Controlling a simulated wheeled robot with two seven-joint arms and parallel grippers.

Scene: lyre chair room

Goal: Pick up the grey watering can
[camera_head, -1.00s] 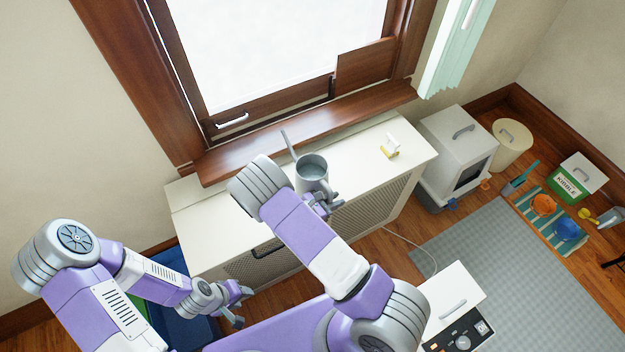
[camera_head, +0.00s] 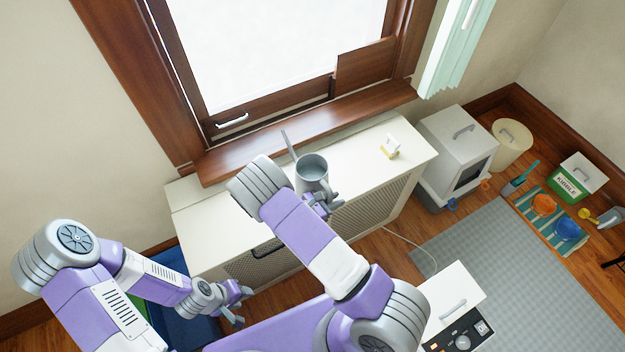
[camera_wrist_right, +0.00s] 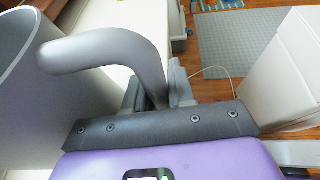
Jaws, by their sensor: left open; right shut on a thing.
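The grey watering can (camera_head: 312,168) is upright at the front part of the white radiator cover (camera_head: 365,150), its thin spout pointing up and left. I cannot tell whether its base touches the cover. My right gripper (camera_head: 326,203) is at the can's near side. In the right wrist view the can's body (camera_wrist_right: 35,75) fills the left side, and its curved handle (camera_wrist_right: 115,50) runs down between the fingers of my right gripper (camera_wrist_right: 160,88), which is shut on it. My left gripper (camera_head: 240,303) is open and empty, low at the left, in front of the cover.
A small white and yellow object (camera_head: 390,147) sits on the cover, right of the can. The wooden window sill (camera_head: 300,130) is behind. A litter box (camera_head: 455,155), cream bin (camera_head: 510,145) and grey rug (camera_head: 510,270) lie right. A white cabinet with knobs (camera_head: 455,300) stands near front.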

